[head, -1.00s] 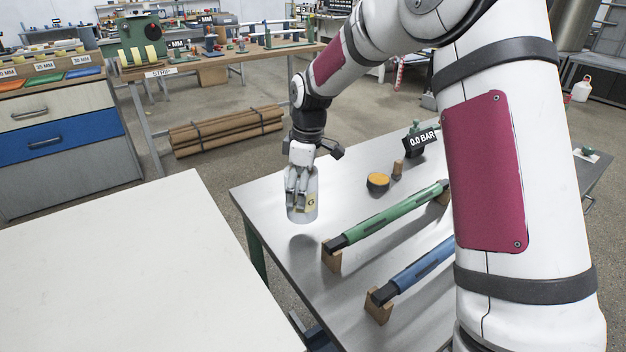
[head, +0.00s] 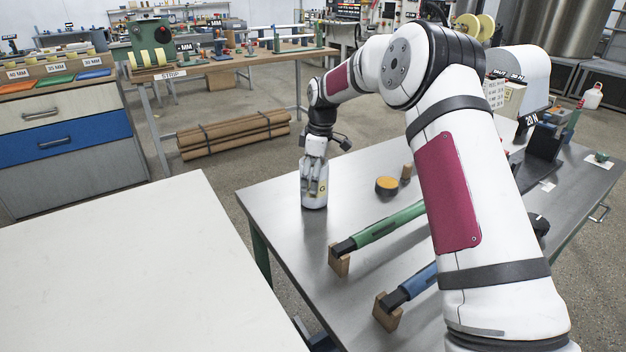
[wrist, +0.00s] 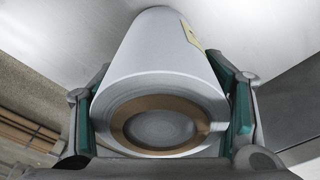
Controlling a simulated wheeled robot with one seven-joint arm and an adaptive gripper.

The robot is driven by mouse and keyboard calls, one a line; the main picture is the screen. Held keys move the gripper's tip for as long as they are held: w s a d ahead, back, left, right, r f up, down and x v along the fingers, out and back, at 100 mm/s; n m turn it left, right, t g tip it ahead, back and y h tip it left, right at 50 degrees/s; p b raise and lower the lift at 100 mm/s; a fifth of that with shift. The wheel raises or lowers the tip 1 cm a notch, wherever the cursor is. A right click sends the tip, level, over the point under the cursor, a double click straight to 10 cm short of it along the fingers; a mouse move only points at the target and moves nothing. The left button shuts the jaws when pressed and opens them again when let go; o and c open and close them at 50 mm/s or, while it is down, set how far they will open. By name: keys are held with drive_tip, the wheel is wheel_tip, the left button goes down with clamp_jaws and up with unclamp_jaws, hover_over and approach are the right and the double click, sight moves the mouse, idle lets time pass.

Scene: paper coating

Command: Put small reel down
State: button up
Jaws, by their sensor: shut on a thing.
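The small reel (head: 314,200) is a white paper roll with a brown core and a yellow label marked G. It stands upright at the left part of the grey metal table (head: 290,235), its lower end at or very close to the top. My gripper (head: 314,180) points down and is shut around the reel's upper part. In the wrist view the reel (wrist: 155,70) fills the middle between the two green-padded fingers (wrist: 160,115). Whether its far end touches the table is hard to tell.
A green roller (head: 390,226) and a blue roller (head: 415,283) rest on wooden blocks to the right. An orange-topped round pot (head: 387,187) and a small brown cylinder (head: 406,172) stand behind them. A white surface (head: 110,265) lies at the left front.

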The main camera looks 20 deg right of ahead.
drive_tip(key=shift+f, duration=0.35)
drive_tip(key=o, duration=1.6)
